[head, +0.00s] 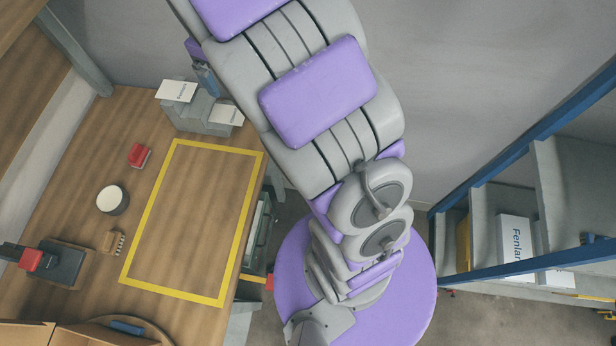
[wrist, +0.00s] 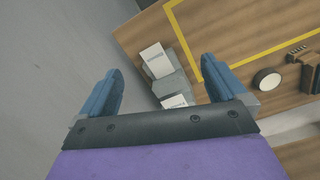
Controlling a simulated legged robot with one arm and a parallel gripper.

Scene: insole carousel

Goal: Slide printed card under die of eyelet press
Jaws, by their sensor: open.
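In the wrist view the cards (wrist: 155,60) and the holder (wrist: 178,86) lie beyond and between my fingers. My gripper (wrist: 160,82) is open and empty, apart from the cards. In the head view its blue finger shows beside the holder, partly hidden by my arm. A dark device with a red part (head: 62,264) at the table's left edge looks like the eyelet press; its die cannot be made out.
A yellow tape rectangle (head: 154,200) marks clear wooden tabletop. A red object (head: 139,156), a round white-topped pot (head: 111,198) and a small brush (head: 114,242) lie left of it. A round wooden tray (head: 130,322) is at the front. Blue-framed shelves (head: 490,170) stand right.

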